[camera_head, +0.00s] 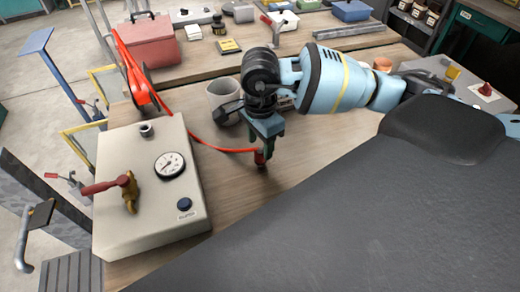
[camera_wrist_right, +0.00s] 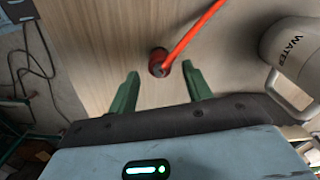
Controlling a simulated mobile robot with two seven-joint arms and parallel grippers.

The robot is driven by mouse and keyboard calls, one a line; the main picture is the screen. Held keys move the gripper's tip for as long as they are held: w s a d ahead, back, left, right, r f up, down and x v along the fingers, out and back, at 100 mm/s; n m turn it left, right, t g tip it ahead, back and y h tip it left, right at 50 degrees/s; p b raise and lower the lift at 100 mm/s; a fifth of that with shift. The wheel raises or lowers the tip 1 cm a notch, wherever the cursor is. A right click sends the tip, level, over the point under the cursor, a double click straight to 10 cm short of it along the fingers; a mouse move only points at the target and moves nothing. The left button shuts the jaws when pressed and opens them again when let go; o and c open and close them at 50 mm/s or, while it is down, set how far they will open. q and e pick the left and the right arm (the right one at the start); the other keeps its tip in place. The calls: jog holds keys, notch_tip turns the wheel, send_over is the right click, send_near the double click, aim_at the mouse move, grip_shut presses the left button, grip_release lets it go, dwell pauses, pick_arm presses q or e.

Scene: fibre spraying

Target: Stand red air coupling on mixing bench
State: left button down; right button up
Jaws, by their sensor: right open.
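The red air coupling (camera_head: 259,157) is at the end of the red hose (camera_head: 225,148) on the wooden mixing bench (camera_head: 310,150). It looks roughly upright with its lower end at the bench top, though the fingers partly hide it in the head view. My right gripper (camera_head: 266,148) points down at it with green fingers. In the right wrist view the coupling (camera_wrist_right: 158,63) shows between and just beyond the open fingertips of this gripper (camera_wrist_right: 160,71), with a gap on both sides. My left gripper is out of view.
A mug marked WATER (camera_wrist_right: 292,48) stands close beside the gripper; it also shows in the head view (camera_head: 220,97). A pale box with a gauge (camera_head: 150,190) fills the bench's left end. A red toolbox (camera_head: 150,42) stands farther back. Bare wood lies around the coupling.

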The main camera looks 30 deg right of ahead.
aim_at(260, 149)
notch_tip(260, 149, up, 8)
dwell(0.4)
